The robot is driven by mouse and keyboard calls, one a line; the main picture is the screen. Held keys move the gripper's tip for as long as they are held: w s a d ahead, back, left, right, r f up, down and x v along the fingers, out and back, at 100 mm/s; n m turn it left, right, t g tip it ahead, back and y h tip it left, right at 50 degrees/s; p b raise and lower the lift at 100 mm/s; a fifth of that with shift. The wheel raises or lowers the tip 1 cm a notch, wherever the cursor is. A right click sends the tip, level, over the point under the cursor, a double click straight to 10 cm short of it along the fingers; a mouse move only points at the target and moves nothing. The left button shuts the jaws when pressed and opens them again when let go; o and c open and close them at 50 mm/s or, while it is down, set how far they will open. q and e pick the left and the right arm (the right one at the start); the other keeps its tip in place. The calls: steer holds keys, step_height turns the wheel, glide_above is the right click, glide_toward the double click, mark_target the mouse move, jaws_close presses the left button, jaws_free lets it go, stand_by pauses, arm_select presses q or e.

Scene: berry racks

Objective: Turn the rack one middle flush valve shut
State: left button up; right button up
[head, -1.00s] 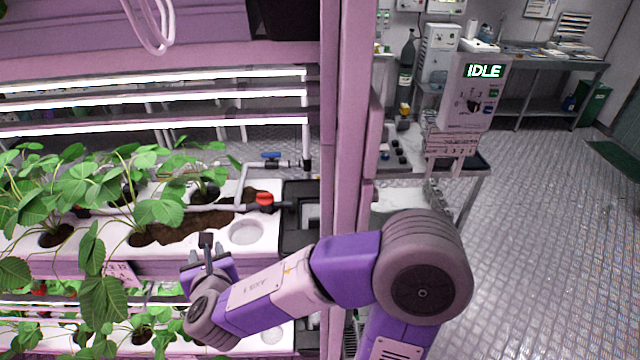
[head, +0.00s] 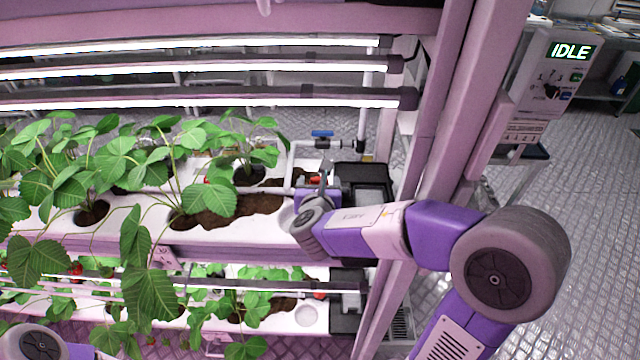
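A valve with a red handle (head: 315,180) sits on the white pipe at the right end of the upper planting tray (head: 262,222). It is partly hidden by my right gripper (head: 322,172), which is right at it. I cannot tell whether the gripper touches the handle or how far apart its fingers are. A second valve with a blue handle (head: 322,133) sits behind and above the red one. My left gripper is out of the picture; only a part of my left arm shows at the bottom left corner.
Leafy strawberry plants (head: 150,170) fill the tray to the left. A pink rack post (head: 450,120) stands just right of the valves, beside my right forearm. Light bars (head: 200,103) run above. A lower tray (head: 180,318) is below. A cabinet showing IDLE (head: 545,85) stands at the right.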

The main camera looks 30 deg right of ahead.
steer(key=shift+w+d+f, duration=0.2)
steer(key=shift+w+d, duration=0.1)
steer(key=shift+w, duration=0.15)
steer(key=c, duration=1)
